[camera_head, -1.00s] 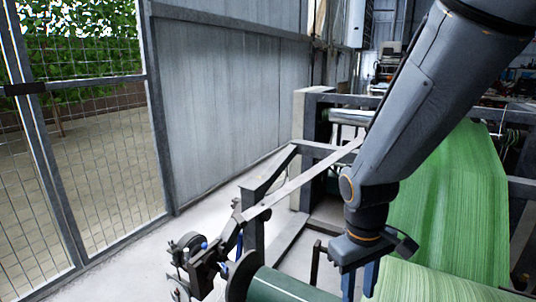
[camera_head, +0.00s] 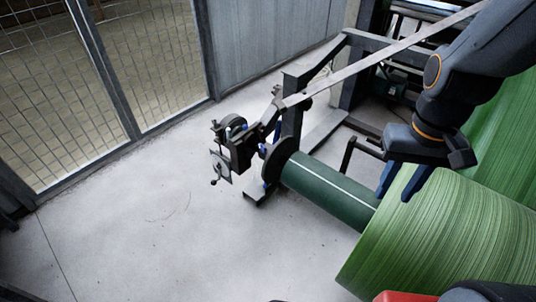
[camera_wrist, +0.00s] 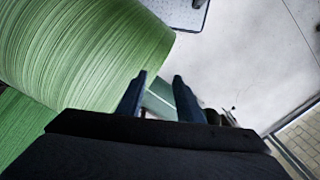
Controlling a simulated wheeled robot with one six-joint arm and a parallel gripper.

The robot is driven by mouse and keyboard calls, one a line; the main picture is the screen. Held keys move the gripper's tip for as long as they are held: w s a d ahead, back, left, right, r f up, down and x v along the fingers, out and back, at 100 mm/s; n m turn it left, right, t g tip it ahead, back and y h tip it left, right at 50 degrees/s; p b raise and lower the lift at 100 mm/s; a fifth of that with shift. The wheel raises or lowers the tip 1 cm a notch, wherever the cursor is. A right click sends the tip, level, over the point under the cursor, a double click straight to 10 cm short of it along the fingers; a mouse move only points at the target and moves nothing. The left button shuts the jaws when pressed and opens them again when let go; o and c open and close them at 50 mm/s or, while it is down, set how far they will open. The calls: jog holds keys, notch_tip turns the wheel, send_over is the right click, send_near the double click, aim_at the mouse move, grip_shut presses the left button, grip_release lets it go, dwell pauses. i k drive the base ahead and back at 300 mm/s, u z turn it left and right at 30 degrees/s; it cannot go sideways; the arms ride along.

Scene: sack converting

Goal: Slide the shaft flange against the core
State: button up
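A dark round flange (camera_head: 279,160) stands at the left end of the dark green core (camera_head: 330,190) in the head view; they look touching there, though any narrow gap is too small to tell. The core sticks out of the big green striped roll (camera_head: 440,235). My gripper (camera_head: 401,190) is above the core, near the roll's edge and well to the right of the flange. Its two blue fingers are apart with nothing held. In the wrist view my gripper (camera_wrist: 160,88) is open, with part of the core (camera_wrist: 158,100) showing between and beyond the fingers.
A dark bracket with a hand wheel (camera_head: 232,145) stands left of the flange. A long flat bar (camera_head: 385,55) runs above the core toward my arm. A mesh fence (camera_head: 100,90) stands at the left. The pale floor (camera_head: 170,225) in front is clear.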

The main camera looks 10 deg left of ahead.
aim_at(270, 172)
jog(key=k, duration=1.2)
jog(key=u, duration=1)
jog(key=i, duration=1.65)
jog(key=z, duration=0.8)
